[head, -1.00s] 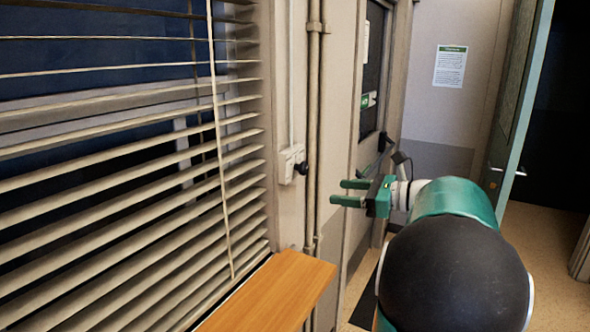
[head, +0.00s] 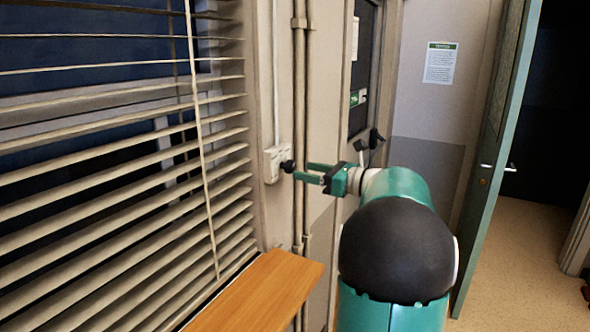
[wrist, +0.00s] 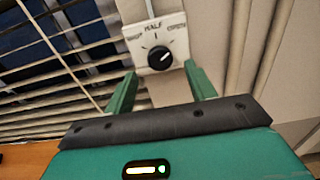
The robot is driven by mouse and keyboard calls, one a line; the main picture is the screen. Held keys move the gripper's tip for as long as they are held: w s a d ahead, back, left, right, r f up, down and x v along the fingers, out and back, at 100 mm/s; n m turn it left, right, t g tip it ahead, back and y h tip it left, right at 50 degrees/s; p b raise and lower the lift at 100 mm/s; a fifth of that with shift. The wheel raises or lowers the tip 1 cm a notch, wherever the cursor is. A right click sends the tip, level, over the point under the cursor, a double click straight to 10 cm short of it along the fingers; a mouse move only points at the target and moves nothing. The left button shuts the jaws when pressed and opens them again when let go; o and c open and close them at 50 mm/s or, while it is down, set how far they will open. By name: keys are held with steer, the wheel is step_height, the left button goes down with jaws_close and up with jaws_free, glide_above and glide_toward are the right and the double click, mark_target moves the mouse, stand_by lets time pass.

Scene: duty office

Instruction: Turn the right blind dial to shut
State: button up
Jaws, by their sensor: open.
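A black round blind dial (wrist: 160,57) sits on a white wall plate (wrist: 174,22) with the words SHUT at left, HALF at the top and what looks like OPEN at right. The dial's white mark seems to point up and right, toward the right-hand word. In the head view the dial (head: 287,166) shows on the wall just right of the blinds. My gripper (head: 302,172) is open, with its fingertips close to the dial. In the wrist view the fingers (wrist: 160,72) stand to either side, just below the dial; contact cannot be told.
Slatted blinds (head: 110,190) cover the window at left, with a hanging cord. A wooden ledge (head: 258,292) juts out below the dial. Vertical pipes (head: 299,110) run just right of the dial, behind my gripper. A green door (head: 495,130) stands open at right.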

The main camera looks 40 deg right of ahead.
mark_target(292, 168)
steer(key=x, duration=0.4)
steer(key=shift+w+a, duration=0.1)
steer(key=shift+w, duration=0.2)
steer(key=c, duration=1)
steer(key=shift+o, duration=0.2)
